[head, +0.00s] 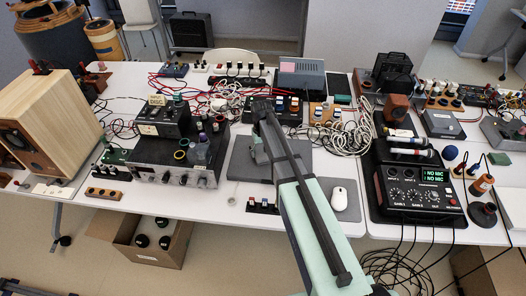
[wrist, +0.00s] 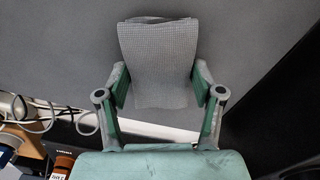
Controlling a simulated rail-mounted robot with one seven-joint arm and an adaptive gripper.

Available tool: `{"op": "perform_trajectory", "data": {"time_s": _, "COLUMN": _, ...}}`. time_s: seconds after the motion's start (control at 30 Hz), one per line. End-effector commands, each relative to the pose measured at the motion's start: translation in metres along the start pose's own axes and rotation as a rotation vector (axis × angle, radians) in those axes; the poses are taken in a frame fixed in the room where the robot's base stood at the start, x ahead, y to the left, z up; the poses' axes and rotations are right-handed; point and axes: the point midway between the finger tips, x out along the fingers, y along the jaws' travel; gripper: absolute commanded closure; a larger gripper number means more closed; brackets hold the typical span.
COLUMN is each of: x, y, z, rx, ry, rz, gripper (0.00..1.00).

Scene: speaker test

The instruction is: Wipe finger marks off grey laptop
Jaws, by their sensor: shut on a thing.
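The grey laptop (head: 242,165) lies as a flat dark-grey slab in the middle of the table in the head view, partly behind my arm. Its plain grey surface (wrist: 60,45) fills much of the wrist view. I cannot make out finger marks on it. My gripper (wrist: 159,85) is shut on a grey waffle-textured cloth (wrist: 158,60), with one green finger at each side of it. The cloth is over the laptop; I cannot tell whether it touches. In the head view my gripper (head: 261,152) is over the laptop, mostly hidden by my arm.
A white mouse (head: 339,198) lies on a grey pad right of my arm. Black amplifier gear (head: 178,160) stands left of the laptop, and a mixer (head: 420,195) stands right. Tangled white cables (head: 348,135) lie behind. Some white table shows in front of the laptop.

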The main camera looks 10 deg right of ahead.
Motion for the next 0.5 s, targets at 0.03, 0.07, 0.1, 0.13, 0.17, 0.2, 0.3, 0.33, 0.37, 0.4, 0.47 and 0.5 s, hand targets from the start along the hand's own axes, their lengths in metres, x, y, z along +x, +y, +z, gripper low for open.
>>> {"op": "perform_trajectory", "data": {"time_s": 0.03, "x": 0.0, "y": -0.001, "z": -0.001, "rx": 0.0, "ry": 0.0, "rz": -0.001, "gripper": 0.66}}
{"op": "perform_trajectory", "data": {"time_s": 0.07, "x": 0.0, "y": -0.002, "z": -0.001, "rx": 0.0, "ry": 0.0, "rz": -0.001, "gripper": 0.66}}
{"op": "perform_trajectory", "data": {"time_s": 0.1, "x": 0.0, "y": -0.002, "z": -0.001, "rx": 0.001, "ry": 0.0, "rz": -0.001, "gripper": 0.66}}
{"op": "perform_trajectory", "data": {"time_s": 0.13, "x": -0.003, "y": -0.002, "z": -0.001, "rx": 0.001, "ry": 0.0, "rz": 0.0, "gripper": 0.66}}
{"op": "perform_trajectory", "data": {"time_s": 0.17, "x": -0.006, "y": -0.002, "z": -0.001, "rx": 0.001, "ry": 0.0, "rz": 0.0, "gripper": 0.66}}
{"op": "perform_trajectory", "data": {"time_s": 0.2, "x": -0.014, "y": -0.002, "z": -0.001, "rx": 0.001, "ry": 0.002, "rz": 0.0, "gripper": 0.66}}
{"op": "perform_trajectory", "data": {"time_s": 0.3, "x": -0.028, "y": -0.002, "z": -0.001, "rx": 0.001, "ry": 0.001, "rz": 0.0, "gripper": 0.66}}
{"op": "perform_trajectory", "data": {"time_s": 0.33, "x": -0.031, "y": -0.002, "z": -0.001, "rx": 0.001, "ry": 0.0, "rz": 0.0, "gripper": 0.66}}
{"op": "perform_trajectory", "data": {"time_s": 0.37, "x": -0.033, "y": -0.002, "z": -0.001, "rx": 0.001, "ry": 0.0, "rz": 0.0, "gripper": 0.66}}
{"op": "perform_trajectory", "data": {"time_s": 0.4, "x": -0.037, "y": -0.002, "z": -0.001, "rx": 0.001, "ry": 0.0, "rz": 0.0, "gripper": 0.66}}
{"op": "perform_trajectory", "data": {"time_s": 0.47, "x": -0.042, "y": -0.002, "z": -0.001, "rx": 0.001, "ry": 0.001, "rz": 0.0, "gripper": 0.66}}
{"op": "perform_trajectory", "data": {"time_s": 0.5, "x": -0.046, "y": -0.002, "z": -0.001, "rx": 0.001, "ry": 0.001, "rz": 0.0, "gripper": 0.66}}
